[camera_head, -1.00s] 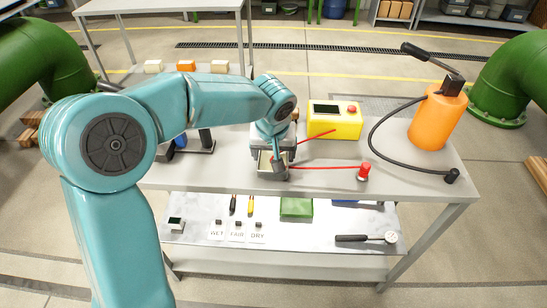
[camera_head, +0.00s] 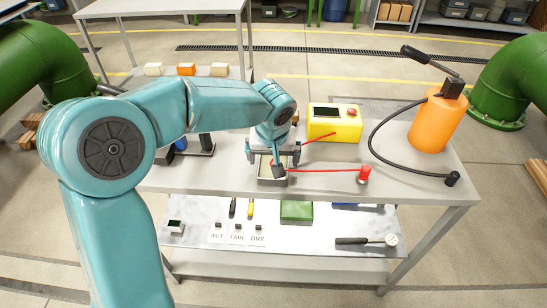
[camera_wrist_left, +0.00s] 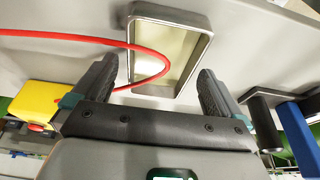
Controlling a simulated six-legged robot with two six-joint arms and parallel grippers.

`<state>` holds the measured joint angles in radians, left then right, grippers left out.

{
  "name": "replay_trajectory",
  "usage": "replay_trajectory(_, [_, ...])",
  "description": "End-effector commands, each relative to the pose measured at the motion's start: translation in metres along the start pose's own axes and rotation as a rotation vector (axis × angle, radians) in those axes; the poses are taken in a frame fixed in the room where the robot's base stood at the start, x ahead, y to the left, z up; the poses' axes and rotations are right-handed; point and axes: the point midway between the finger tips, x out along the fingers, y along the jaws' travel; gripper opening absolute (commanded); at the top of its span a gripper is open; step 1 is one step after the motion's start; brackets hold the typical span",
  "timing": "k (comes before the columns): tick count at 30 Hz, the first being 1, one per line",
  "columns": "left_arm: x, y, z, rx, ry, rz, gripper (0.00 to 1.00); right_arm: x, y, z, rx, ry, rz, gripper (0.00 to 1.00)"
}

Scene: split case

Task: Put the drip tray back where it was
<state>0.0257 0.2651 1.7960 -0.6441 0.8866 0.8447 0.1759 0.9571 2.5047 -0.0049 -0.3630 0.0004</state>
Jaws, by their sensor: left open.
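The drip tray (camera_head: 272,182), a small grey rimmed box with a pale inside, sits on the upper bench top, towards its front edge. In the left wrist view the tray (camera_wrist_left: 172,42) lies ahead of and between my fingers. My left gripper (camera_head: 274,158) is over the tray in the head view, and in the left wrist view the gripper (camera_wrist_left: 158,78) is open with nothing clamped between its fingers. A dark piece hides part of the tray's inside in the head view. My right gripper is not in view.
A red hose (camera_head: 325,170) crosses near the tray to a red fitting (camera_head: 363,176). A yellow box (camera_head: 335,123) stands behind, an orange pump (camera_head: 434,122) with black hose at right. The lower shelf (camera_head: 195,222) holds tools, a green box (camera_head: 297,211) and labelled cards.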

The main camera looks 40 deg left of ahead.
Motion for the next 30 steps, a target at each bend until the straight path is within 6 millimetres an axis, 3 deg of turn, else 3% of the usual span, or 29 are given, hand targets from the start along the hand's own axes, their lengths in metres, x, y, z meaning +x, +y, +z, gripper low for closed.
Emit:
replay_trajectory(6, [-0.054, 0.0, -0.001, -0.001, 0.004, 0.003, 1.0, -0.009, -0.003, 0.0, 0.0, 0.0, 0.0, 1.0])
replay_trajectory(13, [-0.096, 0.0, -0.001, 0.0, 0.002, 0.002, 1.0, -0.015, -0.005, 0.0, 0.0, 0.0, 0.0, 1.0])
replay_trajectory(18, [-0.107, 0.0, 0.0, 0.0, 0.0, 0.001, 1.0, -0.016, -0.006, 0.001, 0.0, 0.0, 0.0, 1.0])
replay_trajectory(30, [-0.108, 0.0, 0.0, 0.0, -0.001, 0.0, 1.0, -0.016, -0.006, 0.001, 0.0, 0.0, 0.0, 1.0])
